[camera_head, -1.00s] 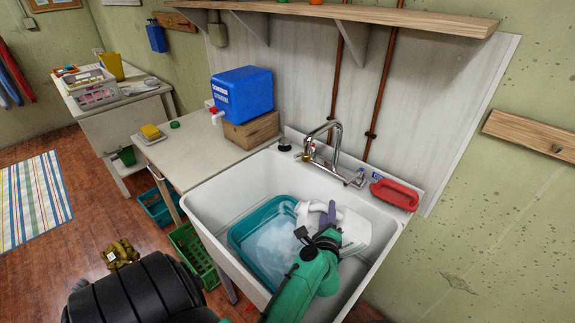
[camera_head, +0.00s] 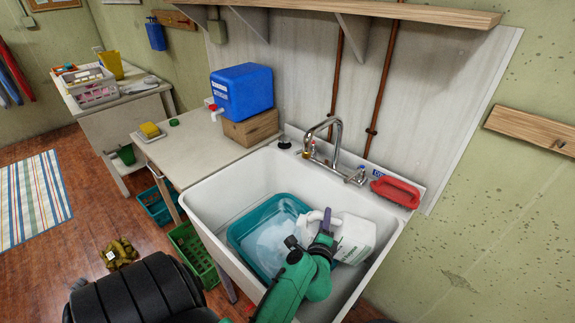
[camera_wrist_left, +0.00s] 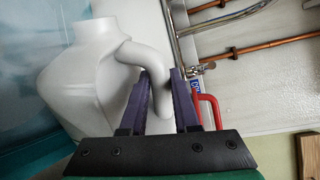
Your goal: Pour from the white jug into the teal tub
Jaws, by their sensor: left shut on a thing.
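The white jug (camera_head: 356,238) is in the sink, on the right side of the teal tub (camera_head: 236,236). It is tilted, its neck end to the left over the tub's right part. My left gripper (camera_head: 326,222) is shut on the jug's handle. In the left wrist view, the jug (camera_wrist_left: 85,85) fills the left, and its curved handle passes between the purple fingers (camera_wrist_left: 162,100). The tub holds pale, clear-looking liquid. No stream from the jug can be made out, and my arm hides part of the jug and tub. My right gripper is not in view.
The white sink (camera_head: 215,198) surrounds the tub. Green crate (camera_head: 192,255) sits below.

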